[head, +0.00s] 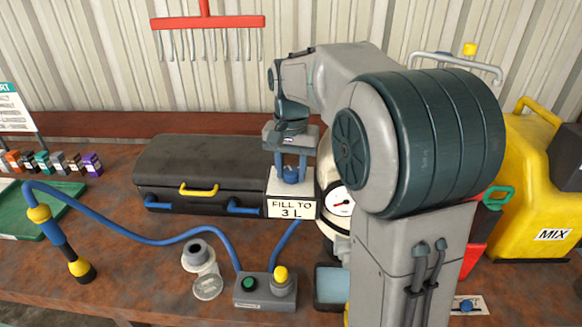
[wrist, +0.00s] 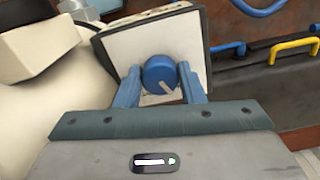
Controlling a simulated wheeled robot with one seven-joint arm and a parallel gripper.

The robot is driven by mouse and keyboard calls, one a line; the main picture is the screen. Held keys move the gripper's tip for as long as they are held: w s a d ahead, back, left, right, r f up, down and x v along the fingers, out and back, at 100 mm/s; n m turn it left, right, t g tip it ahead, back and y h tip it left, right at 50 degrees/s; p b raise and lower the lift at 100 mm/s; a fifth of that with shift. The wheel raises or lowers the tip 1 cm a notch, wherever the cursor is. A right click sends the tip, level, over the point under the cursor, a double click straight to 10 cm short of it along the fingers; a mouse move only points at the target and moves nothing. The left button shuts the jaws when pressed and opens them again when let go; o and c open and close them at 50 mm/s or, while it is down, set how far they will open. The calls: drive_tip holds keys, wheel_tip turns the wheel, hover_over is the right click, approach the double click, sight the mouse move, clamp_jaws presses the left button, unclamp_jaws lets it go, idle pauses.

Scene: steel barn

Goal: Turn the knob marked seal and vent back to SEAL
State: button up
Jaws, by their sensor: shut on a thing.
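A round blue knob (wrist: 159,73) with a white pointer line sits on a pale panel (wrist: 127,47). In the wrist view the line points to the lower right. My gripper (wrist: 158,71) has one blue finger on each side of the knob and is shut on it. In the head view my gripper (head: 291,166) reaches down onto the blue knob (head: 291,177), above a white sign reading "FILL TO 3 L" (head: 291,208). No seal or vent marking is legible, and the fingers cover part of the panel.
A black case (head: 205,165) with a yellow handle stands left of the knob. A white vessel with a dial gauge (head: 339,202) is close on the right, partly behind my arm. Another blue knob (head: 467,306) lies lower right.

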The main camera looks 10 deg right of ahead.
sight(292, 172)
drive_tip(key=shift+r+n, duration=0.1)
drive_tip(key=shift+n, duration=1)
drive_tip(key=o, duration=1)
wheel_tip(292, 172, up, 14)
drive_tip(key=shift+f, duration=0.1)
